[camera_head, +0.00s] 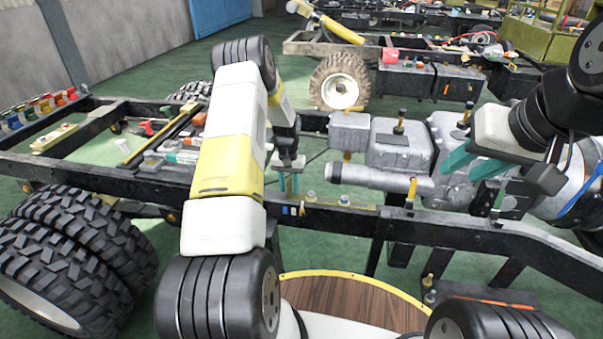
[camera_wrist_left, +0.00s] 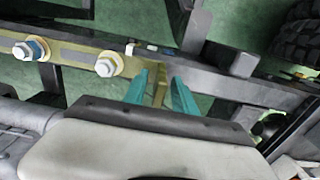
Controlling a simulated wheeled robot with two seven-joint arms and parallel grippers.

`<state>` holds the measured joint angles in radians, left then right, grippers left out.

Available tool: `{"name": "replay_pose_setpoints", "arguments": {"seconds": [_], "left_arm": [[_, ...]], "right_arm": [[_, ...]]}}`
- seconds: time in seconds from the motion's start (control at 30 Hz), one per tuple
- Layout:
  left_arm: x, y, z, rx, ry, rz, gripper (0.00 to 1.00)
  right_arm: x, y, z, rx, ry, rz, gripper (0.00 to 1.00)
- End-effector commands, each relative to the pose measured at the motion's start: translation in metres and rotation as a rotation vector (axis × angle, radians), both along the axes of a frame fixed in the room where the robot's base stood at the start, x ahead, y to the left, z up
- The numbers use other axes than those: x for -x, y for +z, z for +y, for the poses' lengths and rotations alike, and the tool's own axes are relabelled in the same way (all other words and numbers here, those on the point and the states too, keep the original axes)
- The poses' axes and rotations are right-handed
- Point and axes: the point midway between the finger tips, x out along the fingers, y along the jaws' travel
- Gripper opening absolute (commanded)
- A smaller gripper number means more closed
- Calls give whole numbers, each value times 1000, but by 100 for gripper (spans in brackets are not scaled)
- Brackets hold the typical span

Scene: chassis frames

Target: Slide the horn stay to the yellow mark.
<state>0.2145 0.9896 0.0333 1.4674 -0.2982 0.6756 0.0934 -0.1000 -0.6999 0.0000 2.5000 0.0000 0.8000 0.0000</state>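My left gripper (camera_head: 289,182) points down over the near chassis rail. In the left wrist view its teal fingers (camera_wrist_left: 160,78) are apart, with a narrow yellowish edge between them; I see no clear grip on it. A yellowish strip (camera_head: 352,206) with two bolts lies on the rail just right of this gripper; it also shows in the left wrist view (camera_wrist_left: 75,56). I cannot tell whether the strip is the yellow mark. I cannot clearly identify the horn stay; a dark upright bracket (camera_wrist_left: 198,30) stands near the fingers. My right gripper (camera_head: 478,178) is open beside the gearbox.
The grey engine and gearbox (camera_head: 400,150) fill the frame right of my left gripper. Tools and small parts (camera_head: 180,150) lie on the frame to the left. Big tyres (camera_head: 75,250) stand at the near left. A round wooden table top (camera_head: 345,298) is below the rail.

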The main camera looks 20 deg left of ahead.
Motion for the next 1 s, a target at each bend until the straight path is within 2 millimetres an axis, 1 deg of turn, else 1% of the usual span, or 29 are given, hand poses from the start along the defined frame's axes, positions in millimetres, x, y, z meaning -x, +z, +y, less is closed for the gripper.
{"name": "replay_pose_setpoints", "arguments": {"seconds": [0.2,0.33,0.5,0.8,0.87,0.93,0.97,1.0], "left_arm": [[-2,38,0,-1,0,-6,33],[-1,57,0,-1,1,-5,33],[-1,70,0,0,1,-2,33],[0,72,0,0,0,-2,33],[0,75,0,0,0,-4,33],[1,85,-2,0,-2,-14,33],[1,94,-3,0,-4,-21,33],[3,107,-6,0,-6,-33,33]], "right_arm": [[0,0,0,0,0,0,36],[0,0,0,0,0,0,36],[0,0,0,0,0,0,36],[0,0,0,0,0,0,36],[0,0,0,0,0,0,36],[0,0,0,0,0,0,36],[0,0,0,0,0,0,36],[0,0,0,0,0,0,36]]}}
